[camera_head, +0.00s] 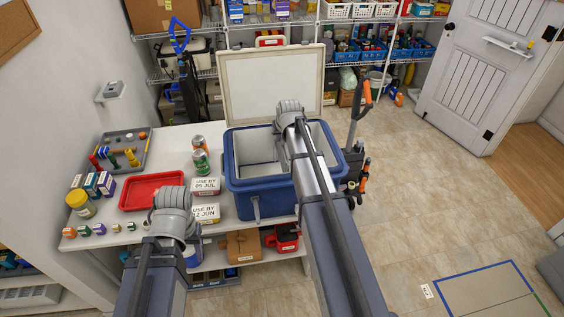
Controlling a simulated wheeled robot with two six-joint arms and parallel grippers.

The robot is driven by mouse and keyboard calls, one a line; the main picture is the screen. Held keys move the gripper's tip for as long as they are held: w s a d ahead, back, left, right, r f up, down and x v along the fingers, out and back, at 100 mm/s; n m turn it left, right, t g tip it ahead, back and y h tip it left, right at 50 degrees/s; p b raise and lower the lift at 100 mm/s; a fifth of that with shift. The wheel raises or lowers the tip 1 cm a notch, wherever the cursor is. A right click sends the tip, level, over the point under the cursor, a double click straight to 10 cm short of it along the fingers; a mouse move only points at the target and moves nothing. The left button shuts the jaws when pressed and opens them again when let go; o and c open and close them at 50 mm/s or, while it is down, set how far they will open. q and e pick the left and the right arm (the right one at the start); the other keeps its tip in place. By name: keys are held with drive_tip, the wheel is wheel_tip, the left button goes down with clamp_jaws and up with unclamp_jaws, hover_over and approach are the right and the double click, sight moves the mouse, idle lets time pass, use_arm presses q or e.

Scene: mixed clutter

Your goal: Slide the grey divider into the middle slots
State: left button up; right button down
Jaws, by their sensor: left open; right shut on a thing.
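The blue cooler (262,197) stands open on the white table, its pale lid (270,82) raised at the back. My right gripper (287,122) is over the cooler's opening, seen from above and behind. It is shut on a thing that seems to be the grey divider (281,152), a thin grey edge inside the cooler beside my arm. My arm hides most of it and the slots, so I cannot tell whether it sits in them. My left gripper (172,215) is open near the table's front edge, its fingers mostly hidden.
Left of the cooler are two cans (201,162), white date-labelled boxes (206,186), a red tray (152,191) and a grey tray (124,152) with small items. A hand truck (357,125) stands right of the cooler. The floor further right is mostly clear.

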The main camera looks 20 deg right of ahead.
sight(284, 150)
drive_tip(key=shift+f+b, duration=4.8)
drive_tip(key=shift+f, duration=0.1)
drive_tip(key=c, duration=0.7)
unclamp_jaws()
drive_tip(key=p+v, duration=0.7)
drive_tip(key=v, duration=0.1)
drive_tip(key=shift+w+f, duration=0.1)
drive_tip(key=shift+a, duration=0.1)
